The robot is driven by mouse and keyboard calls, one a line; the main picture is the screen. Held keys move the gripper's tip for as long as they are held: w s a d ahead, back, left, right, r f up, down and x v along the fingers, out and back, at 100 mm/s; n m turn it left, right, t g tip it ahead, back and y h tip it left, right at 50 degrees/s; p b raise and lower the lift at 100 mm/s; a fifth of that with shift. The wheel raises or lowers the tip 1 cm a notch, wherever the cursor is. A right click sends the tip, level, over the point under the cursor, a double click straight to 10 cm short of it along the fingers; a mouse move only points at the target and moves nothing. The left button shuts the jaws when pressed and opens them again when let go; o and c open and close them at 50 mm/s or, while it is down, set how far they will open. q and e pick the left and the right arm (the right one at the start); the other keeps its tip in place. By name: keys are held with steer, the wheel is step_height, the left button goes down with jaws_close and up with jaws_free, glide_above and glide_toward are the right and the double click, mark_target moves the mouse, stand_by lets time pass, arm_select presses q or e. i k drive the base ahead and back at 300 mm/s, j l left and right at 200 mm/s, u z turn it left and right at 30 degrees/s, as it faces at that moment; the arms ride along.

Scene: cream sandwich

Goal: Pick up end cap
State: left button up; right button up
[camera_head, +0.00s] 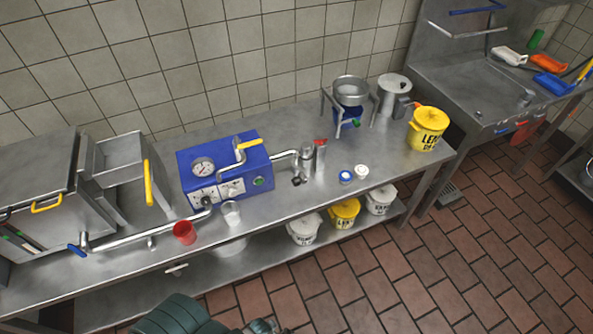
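I cannot tell for certain which part is the end cap. A small dark metal piece (298,181) lies on the steel table below the outlet pipe of the blue pump unit (225,165). A small blue-topped round piece (345,177) and a white round piece (361,171) lie to its right, near the front edge. Dark green and grey parts of my own body show at the bottom edge. The grey part (265,326) may belong to my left gripper; its fingers cannot be made out. It is well below the table edge, apart from these pieces. My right gripper is not in view.
A red cup (184,232) and a clear cup (231,212) stand near the front edge. A yellow bucket (427,128) stands at the right end. White and yellow buckets (344,214) sit on the lower shelf. Steel vats (35,190) fill the left. The tiled floor in front is clear.

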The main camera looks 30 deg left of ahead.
mark_target(306, 152)
steer(key=i+l+u, duration=0.1)
steer(key=u, duration=0.65)
steer(key=i+l, duration=0.05)
